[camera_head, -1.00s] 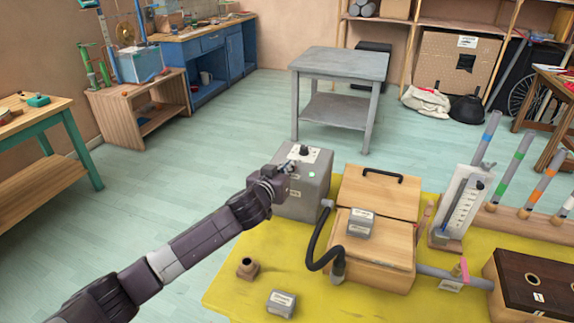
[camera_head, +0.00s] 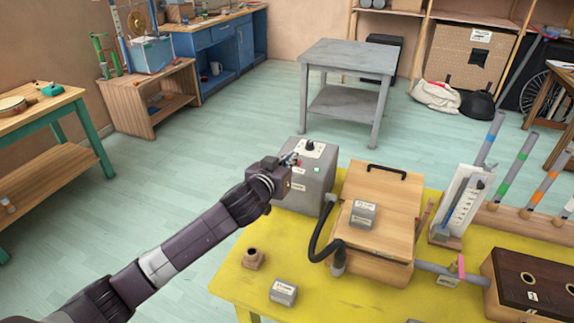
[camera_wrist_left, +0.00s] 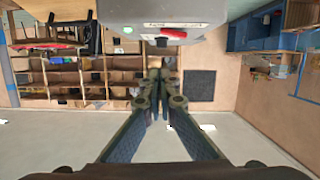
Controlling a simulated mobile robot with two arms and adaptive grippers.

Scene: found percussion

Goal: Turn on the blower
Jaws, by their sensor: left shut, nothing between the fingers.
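The blower is a grey box (camera_head: 305,195) on the near table, with a dark knob on top and a small green light (camera_head: 317,170) on its face. A red switch (camera_head: 296,161) shows on that face beside my left gripper (camera_head: 289,158). The left fingertips are at the blower's left side, close to the switch; I cannot tell whether they touch it. In the left wrist view the blower (camera_wrist_left: 150,12) fills the top centre with its red switch (camera_wrist_left: 173,32), and the shut, empty fingers (camera_wrist_left: 157,70) point towards it. My right gripper is out of view.
The yellow tabletop (camera_head: 345,295) carries a wooden bellows-like box (camera_head: 375,225) joined to the blower by a black hose (camera_head: 316,240). A small grey labelled block (camera_head: 283,292) and a brown fitting (camera_head: 253,259) lie in front. Open floor lies left of the table.

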